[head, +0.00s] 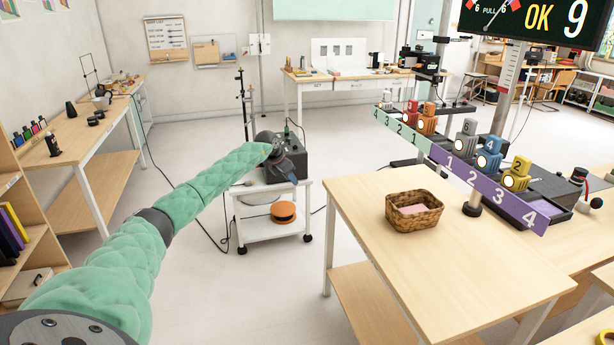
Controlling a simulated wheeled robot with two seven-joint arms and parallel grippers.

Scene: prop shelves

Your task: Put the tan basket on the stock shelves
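A tan woven basket (403,219) stands upright on the light wooden table (450,270) at the right, with something flat and pink inside it. My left arm, in a green cover, reaches in from the lower left. Its dark gripper (277,147) is in front of a black box on a white cart, well to the left of the basket and apart from it. Its fingers are too small and dark to read. My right gripper is out of view. Wooden shelves with books (14,228) show at the left edge; I cannot tell whether they are the stock shelves.
The white cart (270,228) carries the black box (290,163) and an orange disc below. A numbered purple and green rail (470,180) with several small coloured devices runs behind the basket. A workbench (90,140) stands at the left. The floor between cart and table is open.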

